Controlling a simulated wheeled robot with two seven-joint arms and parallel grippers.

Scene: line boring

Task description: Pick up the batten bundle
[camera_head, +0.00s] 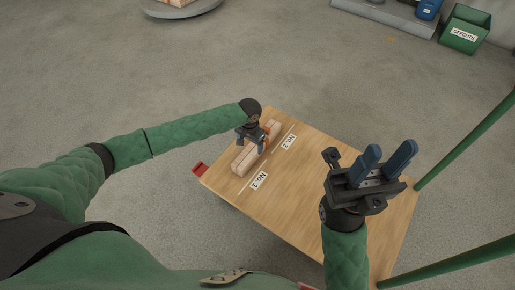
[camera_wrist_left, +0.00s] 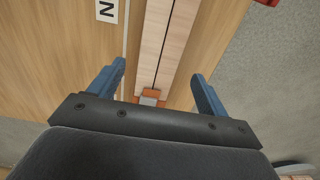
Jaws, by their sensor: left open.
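The batten bundle (camera_head: 243,161) is a pair of long pale wood strips lying side by side on the wooden table (camera_head: 315,215), near its left edge. In the left wrist view the bundle (camera_wrist_left: 165,42) runs up the picture between the finger lines. My left gripper (camera_head: 257,137) is over the bundle's far part and hides some of it. Its blue fingers stand apart on either side of the bundle and the jaws are open. Whether they touch it I cannot tell. My right gripper (camera_head: 389,151) is open and empty over the table's right side.
Labels No.1 (camera_head: 259,180) and No.2 (camera_head: 289,142) lie by a pale line on the table. A red item (camera_head: 200,169) is at the left edge. A green offcuts bin (camera_head: 464,32) stands far right; green rails are at the right. The table's middle is clear.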

